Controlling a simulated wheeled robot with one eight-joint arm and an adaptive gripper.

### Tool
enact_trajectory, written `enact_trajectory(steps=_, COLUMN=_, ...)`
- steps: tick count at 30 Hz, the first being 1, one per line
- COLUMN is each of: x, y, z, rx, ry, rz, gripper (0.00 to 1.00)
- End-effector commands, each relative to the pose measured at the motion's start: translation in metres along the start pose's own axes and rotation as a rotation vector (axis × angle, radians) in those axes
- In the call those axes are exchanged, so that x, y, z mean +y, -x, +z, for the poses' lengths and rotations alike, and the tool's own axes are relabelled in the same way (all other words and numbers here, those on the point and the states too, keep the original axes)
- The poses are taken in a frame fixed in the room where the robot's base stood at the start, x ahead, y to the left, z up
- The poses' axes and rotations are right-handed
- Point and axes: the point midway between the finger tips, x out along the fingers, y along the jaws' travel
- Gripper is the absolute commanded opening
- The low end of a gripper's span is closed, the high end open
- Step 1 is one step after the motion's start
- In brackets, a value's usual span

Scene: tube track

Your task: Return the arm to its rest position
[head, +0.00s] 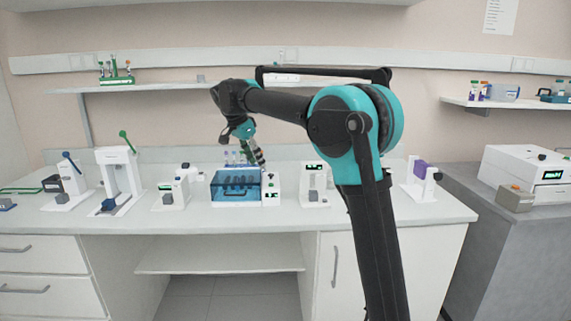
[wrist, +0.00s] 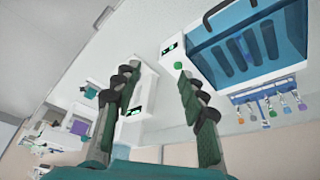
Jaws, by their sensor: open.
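My arm (head: 290,106) is raised and reaches left over the bench, bent at its teal and black joint. My gripper (head: 258,156) points down above the blue-windowed device (head: 236,196). In the wrist view my gripper (wrist: 158,72) has its two dark fingers spread, with nothing held between them. The blue-windowed device (wrist: 198,62) shows there at upper right, with several dark tube shapes behind its window. A small white device with a green display (wrist: 146,92) shows beyond the gap between the fingers.
A row of tubes with coloured caps (wrist: 268,106) stands beside the blue-windowed device. Several white devices, including a tall one with a green lever (head: 120,172), line the white bench (head: 300,216). A shelf (head: 160,87) hangs behind. A white machine (head: 522,170) stands at right.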

Motion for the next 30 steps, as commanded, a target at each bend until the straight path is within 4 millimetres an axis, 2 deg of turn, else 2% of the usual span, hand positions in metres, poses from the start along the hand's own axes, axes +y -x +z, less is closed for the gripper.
enact_trajectory(steps=2, x=0.000, y=0.000, z=0.000, rx=0.000, ry=0.000, rz=0.000, gripper=0.42)
enact_trajectory(steps=11, x=0.028, y=-0.025, z=-0.011, rx=-0.026, ry=0.064, rz=-0.012, gripper=0.42)
enact_trajectory(steps=17, x=0.059, y=-0.050, z=-0.020, rx=-0.049, ry=0.131, rz=-0.029, gripper=0.42)
enact_trajectory(steps=20, x=0.081, y=-0.067, z=-0.024, rx=-0.063, ry=0.175, rz=-0.041, gripper=0.42)
enact_trajectory(steps=23, x=0.110, y=-0.088, z=-0.026, rx=-0.077, ry=0.228, rz=-0.060, gripper=0.42)
enact_trajectory(steps=26, x=0.150, y=-0.115, z=-0.026, rx=-0.093, ry=0.298, rz=-0.087, gripper=0.42)
enact_trajectory(steps=30, x=0.225, y=-0.162, z=-0.013, rx=-0.107, ry=0.421, rz=-0.142, gripper=0.42)
